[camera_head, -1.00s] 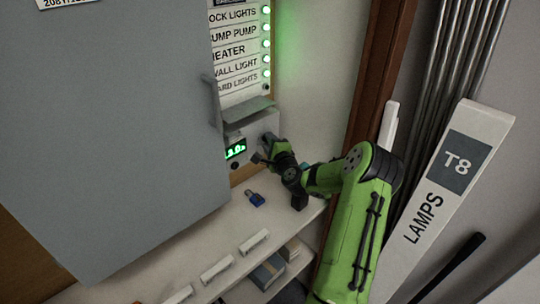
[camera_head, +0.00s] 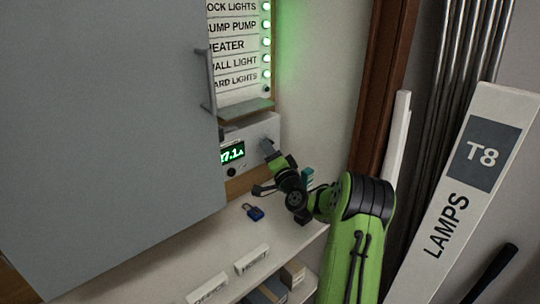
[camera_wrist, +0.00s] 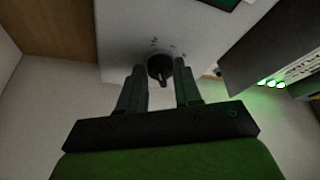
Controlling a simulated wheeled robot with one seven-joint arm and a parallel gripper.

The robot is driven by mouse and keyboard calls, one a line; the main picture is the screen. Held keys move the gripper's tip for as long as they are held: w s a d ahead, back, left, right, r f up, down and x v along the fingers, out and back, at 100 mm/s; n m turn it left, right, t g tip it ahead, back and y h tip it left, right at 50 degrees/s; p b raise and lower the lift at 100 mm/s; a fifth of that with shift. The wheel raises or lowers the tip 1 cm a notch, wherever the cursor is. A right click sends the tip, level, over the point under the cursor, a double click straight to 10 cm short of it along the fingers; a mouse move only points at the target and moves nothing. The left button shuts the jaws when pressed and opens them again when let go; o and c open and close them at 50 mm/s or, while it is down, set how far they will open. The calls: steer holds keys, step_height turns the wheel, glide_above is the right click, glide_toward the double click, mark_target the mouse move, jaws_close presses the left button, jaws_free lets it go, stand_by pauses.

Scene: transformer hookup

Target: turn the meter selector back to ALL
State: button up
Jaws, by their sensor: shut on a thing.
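The meter is a pale box (camera_head: 255,131) under the row of circuit labels, with a lit green display (camera_head: 232,154) that seems to end in 7.1A. Its selector is a dark round knob with a pointer (camera_wrist: 161,72), seen in the wrist view on the pale panel. Small marks around it are too blurred to read. My gripper (camera_head: 268,148) is at the right part of the meter's face. In the wrist view its two fingers stand either side of the knob, shut on it. In the head view the gripper hides the knob.
A grey cabinet door (camera_head: 105,130) with a handle stands open left of the meter. A T8 lamps box (camera_head: 470,190) and metal tubes (camera_head: 463,60) stand at the right.

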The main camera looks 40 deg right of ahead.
steer(key=shift+f+n, duration=0.1)
steer(key=shift+n, duration=0.2)
steer(key=o, duration=1)
